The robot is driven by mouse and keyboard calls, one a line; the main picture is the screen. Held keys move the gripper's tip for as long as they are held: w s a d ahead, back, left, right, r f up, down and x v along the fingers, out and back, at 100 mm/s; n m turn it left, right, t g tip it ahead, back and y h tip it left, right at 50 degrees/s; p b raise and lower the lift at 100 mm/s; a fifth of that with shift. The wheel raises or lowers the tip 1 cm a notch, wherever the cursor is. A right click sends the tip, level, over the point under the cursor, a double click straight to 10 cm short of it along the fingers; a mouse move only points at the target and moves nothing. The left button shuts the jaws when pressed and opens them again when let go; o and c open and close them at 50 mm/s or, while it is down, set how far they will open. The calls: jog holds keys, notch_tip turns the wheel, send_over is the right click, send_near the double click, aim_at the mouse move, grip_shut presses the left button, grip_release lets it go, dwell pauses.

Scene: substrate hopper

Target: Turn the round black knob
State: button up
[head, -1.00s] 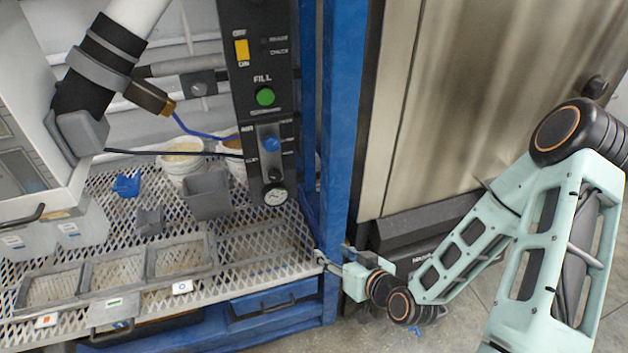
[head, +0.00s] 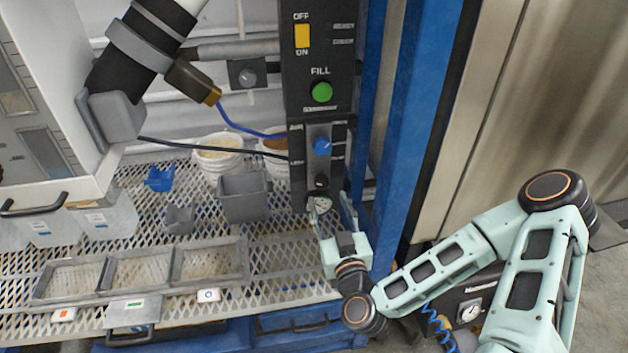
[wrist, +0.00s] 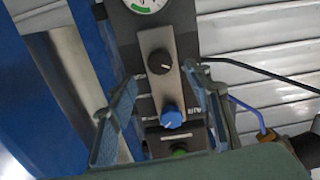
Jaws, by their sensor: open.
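The round black knob (wrist: 160,61) sits on a grey plate of the black control panel, with a white pointer mark. In the head view the black knob (head: 321,180) is below a blue knob (head: 321,145) and just above a round gauge. My gripper (head: 333,207) is open and empty in front of the lower panel. In the wrist view my open gripper (wrist: 161,78) has one finger to each side of the plate, and the black knob shows between and slightly beyond the tips. I cannot see any contact with it.
The panel carries a green FILL button (head: 321,92), a yellow switch (head: 302,36) and the gauge (head: 323,202). A blue post (head: 400,130) stands right of it. Grey bins (head: 244,196) and trays (head: 140,272) rest on the mesh shelf at left. A cable runs left of the panel.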

aim_at(323, 185)
jog(key=b+x, duration=0.1)
jog(key=x, duration=0.8)
jog(key=shift+w, duration=0.15)
jog(key=c, duration=1.2)
